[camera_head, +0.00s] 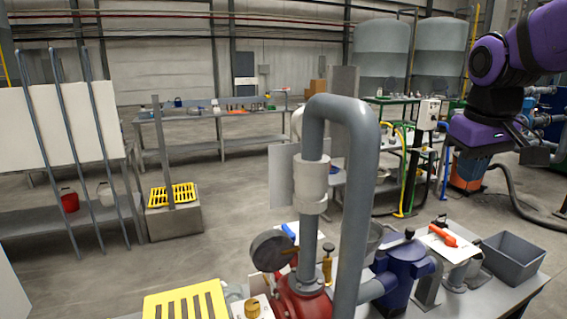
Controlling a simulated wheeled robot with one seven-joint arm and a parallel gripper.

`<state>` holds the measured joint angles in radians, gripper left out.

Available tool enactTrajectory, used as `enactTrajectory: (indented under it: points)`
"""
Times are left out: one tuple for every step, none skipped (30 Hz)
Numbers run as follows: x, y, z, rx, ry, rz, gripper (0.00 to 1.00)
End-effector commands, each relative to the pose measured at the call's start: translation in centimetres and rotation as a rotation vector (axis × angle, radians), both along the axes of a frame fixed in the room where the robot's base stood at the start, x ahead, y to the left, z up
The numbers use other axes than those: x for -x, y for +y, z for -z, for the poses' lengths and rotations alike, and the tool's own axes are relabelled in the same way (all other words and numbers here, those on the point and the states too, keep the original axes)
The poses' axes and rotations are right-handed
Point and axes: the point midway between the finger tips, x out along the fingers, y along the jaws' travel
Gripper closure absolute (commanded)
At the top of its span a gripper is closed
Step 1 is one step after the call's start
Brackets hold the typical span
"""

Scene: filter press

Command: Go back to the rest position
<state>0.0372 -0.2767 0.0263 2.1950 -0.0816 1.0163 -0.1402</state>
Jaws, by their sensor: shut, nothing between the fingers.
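My purple and black arm comes in from the upper right edge. My gripper (539,155) is at its end, at the right of the picture, pointing right and slightly down. It is shut and holds nothing. It hangs in the air above the right part of the near bench, clear of everything around it.
The near bench carries a thick grey bent pipe (361,200), a red pump (300,297), a blue valve body (403,268), an orange-handled tool (442,235) and a grey bin (513,258). A hose (515,200) lies on the floor. Open floor lies left of centre.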

Motion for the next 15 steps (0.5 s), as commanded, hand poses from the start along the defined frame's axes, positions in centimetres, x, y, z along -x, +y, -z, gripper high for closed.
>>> enactTrajectory:
  points:
    - [1.7,0.2,-0.3,-0.009,-0.027,0.011,1.00]
    - [2.5,0.3,-0.4,-0.014,-0.043,0.019,1.00]
    - [3.7,0.4,-0.4,-0.021,-0.060,0.029,1.00]
    - [4.5,0.5,-0.5,-0.028,-0.074,0.035,1.00]
    - [5.3,0.6,-0.4,-0.034,-0.087,0.043,1.00]
    - [6.5,0.8,-0.4,-0.044,-0.105,0.054,1.00]
    - [7.2,0.8,-0.3,-0.051,-0.119,0.062,1.00]
    - [8.1,0.9,-0.2,-0.058,-0.133,0.068,1.00]
    - [9.1,1.0,0.0,-0.067,-0.150,0.078,1.00]
    - [9.9,1.1,0.1,-0.074,-0.163,0.085,1.00]
    - [10.6,1.2,0.3,-0.080,-0.176,0.092,1.00]
    - [11.5,1.3,0.5,-0.090,-0.192,0.100,1.00]
    - [12.1,1.3,0.7,-0.096,-0.203,0.107,1.00]
    - [12.6,1.4,0.8,-0.103,-0.213,0.113,1.00]
    - [13.3,1.4,1.1,-0.111,-0.223,0.119,1.00]
